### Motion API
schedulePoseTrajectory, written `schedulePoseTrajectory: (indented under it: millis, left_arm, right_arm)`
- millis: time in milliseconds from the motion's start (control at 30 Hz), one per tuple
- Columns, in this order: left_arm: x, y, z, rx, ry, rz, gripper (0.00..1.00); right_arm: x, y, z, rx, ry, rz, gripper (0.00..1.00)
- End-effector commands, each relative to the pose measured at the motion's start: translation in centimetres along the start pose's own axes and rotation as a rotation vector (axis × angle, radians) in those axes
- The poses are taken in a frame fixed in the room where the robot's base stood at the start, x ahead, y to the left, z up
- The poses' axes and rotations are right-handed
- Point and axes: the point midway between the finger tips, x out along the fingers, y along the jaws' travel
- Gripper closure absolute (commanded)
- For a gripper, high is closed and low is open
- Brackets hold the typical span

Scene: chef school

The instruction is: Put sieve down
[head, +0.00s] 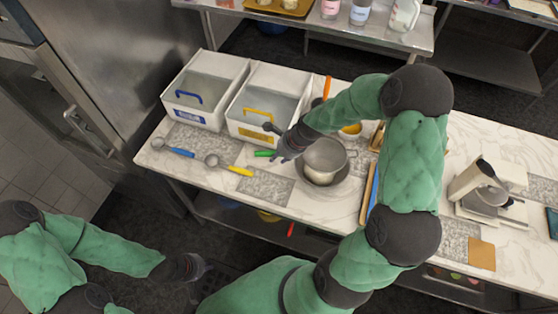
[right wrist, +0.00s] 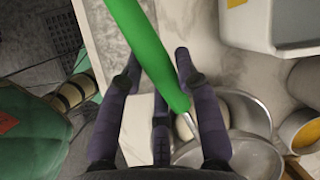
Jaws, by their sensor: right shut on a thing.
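My right gripper (head: 280,146) is shut on the green handle of the sieve (head: 263,153), over the middle of the counter. In the right wrist view, the sieve's green handle (right wrist: 150,55) runs slantwise between the dark fingers (right wrist: 158,75). Its thin metal shank points toward the round metal vessels at lower right. The sieve's head is hard to tell apart from these vessels. My left gripper (head: 190,267) hangs low in front of the counter, away from the sieve. Its finger opening is too small and dark to judge.
A metal pot (head: 323,160) stands right of my right gripper. A blue-handled utensil (head: 174,150) and a yellow-handled utensil (head: 229,165) lie to the left on the marble counter (head: 225,188). Two white bins (head: 205,85) stand behind. A metal appliance (head: 480,190) is at right.

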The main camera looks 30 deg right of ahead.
Motion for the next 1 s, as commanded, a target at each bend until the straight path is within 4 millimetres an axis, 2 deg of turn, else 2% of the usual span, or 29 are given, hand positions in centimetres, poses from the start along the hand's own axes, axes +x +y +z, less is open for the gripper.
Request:
schedulePoseTrajectory:
  millis: [300,567,1000]
  left_arm:
    - [1.4,-0.5,-0.1,0.0,0.0,0.0,1.0]
    - [1.3,-0.5,-0.1,0.0,0.0,0.0,1.0]
    - [2.0,-0.7,-0.1,0.0,0.0,0.0,1.0]
  right_arm:
    - [3.4,0.3,-1.3,0.001,0.001,-0.001,1.0]
    - [3.3,0.3,-1.2,0.0,0.0,-0.001,1.0]
    - [4.4,0.6,-1.7,0.001,0.0,0.0,1.0]
